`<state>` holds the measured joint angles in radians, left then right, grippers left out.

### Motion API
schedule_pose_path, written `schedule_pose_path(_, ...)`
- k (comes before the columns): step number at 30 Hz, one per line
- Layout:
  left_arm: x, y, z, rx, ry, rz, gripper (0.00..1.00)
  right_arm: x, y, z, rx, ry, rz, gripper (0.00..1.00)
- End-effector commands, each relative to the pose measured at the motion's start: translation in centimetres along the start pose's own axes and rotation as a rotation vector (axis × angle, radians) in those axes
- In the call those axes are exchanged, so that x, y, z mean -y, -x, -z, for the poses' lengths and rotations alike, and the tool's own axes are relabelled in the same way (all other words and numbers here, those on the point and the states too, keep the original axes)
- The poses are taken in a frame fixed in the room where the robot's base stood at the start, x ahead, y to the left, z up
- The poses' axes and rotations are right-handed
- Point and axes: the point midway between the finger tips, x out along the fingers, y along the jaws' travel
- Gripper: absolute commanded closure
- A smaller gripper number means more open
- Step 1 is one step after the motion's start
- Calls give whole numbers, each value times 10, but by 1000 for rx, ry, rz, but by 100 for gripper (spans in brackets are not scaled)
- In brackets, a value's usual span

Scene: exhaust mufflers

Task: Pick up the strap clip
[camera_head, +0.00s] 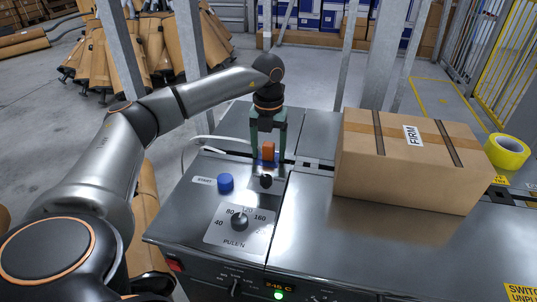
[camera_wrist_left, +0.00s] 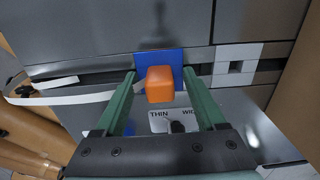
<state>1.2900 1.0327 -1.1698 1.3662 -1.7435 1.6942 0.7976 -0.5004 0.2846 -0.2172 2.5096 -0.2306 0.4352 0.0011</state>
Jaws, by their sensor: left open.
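A small orange block (camera_head: 268,149) stands on a blue plate (camera_head: 268,161) at the strap slot of the machine top; I take this orange piece as the strap clip. In the left wrist view the orange block (camera_wrist_left: 160,84) sits in front of the blue plate (camera_wrist_left: 158,58). My left gripper (camera_head: 268,154) is open and points down, one green finger on each side of the block. In the wrist view a gap shows between the block and each finger (camera_wrist_left: 160,76). Whether the fingertips touch the machine top is unclear. My right gripper is out of view.
A taped cardboard box (camera_head: 410,160) stands on the machine top to the right, with a yellow tape roll (camera_head: 507,151) beside it. A blue button (camera_head: 225,183) and black knobs (camera_head: 240,221) sit in front. A white strap (camera_wrist_left: 60,98) runs in from the left.

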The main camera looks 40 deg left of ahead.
Motion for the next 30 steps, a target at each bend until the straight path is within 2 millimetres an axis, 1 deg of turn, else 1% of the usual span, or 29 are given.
schedule_pose_path(3, 0, 1, 0, 0, 0, -1, 28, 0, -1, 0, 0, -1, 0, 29)
schedule_pose_path(4, 0, 1, 0, 0, 0, -1, 30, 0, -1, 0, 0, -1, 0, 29)
schedule_pose_path(21, 0, 1, 0, 0, 0, -1, 94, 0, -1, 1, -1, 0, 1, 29)
schedule_pose_path(23, 0, 1, 0, 0, 0, -1, 100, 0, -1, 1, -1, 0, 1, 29)
schedule_pose_path(30, 0, 1, 0, 0, 0, 0, 100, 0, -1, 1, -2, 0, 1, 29)
